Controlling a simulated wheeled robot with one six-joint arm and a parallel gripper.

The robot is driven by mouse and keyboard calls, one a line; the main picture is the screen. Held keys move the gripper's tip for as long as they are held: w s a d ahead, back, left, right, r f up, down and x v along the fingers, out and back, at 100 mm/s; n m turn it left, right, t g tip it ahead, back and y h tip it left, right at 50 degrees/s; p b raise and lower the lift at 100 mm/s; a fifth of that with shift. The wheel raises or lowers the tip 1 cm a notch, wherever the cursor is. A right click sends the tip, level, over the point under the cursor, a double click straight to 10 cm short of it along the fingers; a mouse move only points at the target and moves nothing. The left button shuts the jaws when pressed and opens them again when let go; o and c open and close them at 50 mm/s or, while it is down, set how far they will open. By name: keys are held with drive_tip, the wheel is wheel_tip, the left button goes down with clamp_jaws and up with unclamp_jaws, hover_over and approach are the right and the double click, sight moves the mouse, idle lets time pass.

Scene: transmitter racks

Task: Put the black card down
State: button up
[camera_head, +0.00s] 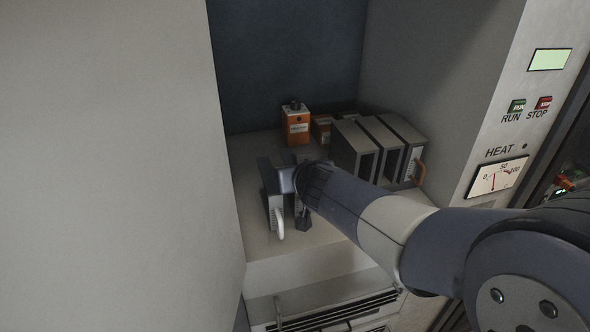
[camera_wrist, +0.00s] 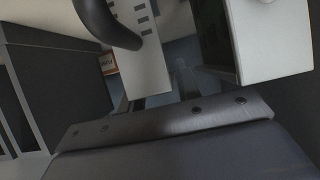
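The black card, with a black looped handle (camera_wrist: 118,28) on a pale slotted front panel (camera_wrist: 145,55), shows close up in the wrist view. In the head view a dark handle (camera_head: 303,220) shows just below my wrist, and most of that card is hidden by my arm. My gripper (camera_head: 287,180) is low over the shelf at these cards. Its fingertips are mostly hidden, so I cannot tell whether they close on the black card. A card with a white handle (camera_head: 280,224) stands upright just left of the dark handle.
The pale shelf (camera_head: 318,238) is bare in front of the cards. Grey upright housings (camera_head: 353,150) stand to the right, one with an orange-brown handle (camera_head: 420,172). An orange box (camera_head: 296,126) stands at the back. Cabinet walls close in the left and right sides.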

drive_tip(key=o, duration=0.3)
drive_tip(key=shift+o, duration=0.2)
drive_tip(key=shift+s+r+p, duration=0.15)
drive_tip(key=shift+r+p, duration=0.15)
drive_tip(key=shift+r, duration=0.05)
drive_tip(key=p+v, duration=0.4)
drive_tip(key=v, duration=0.7)
drive_tip(key=shift+s+d+p, duration=0.2)
drive_tip(key=shift+s+p, duration=0.05)
drive_tip(key=shift+p, duration=0.05)
drive_tip(key=shift+o, duration=0.3)
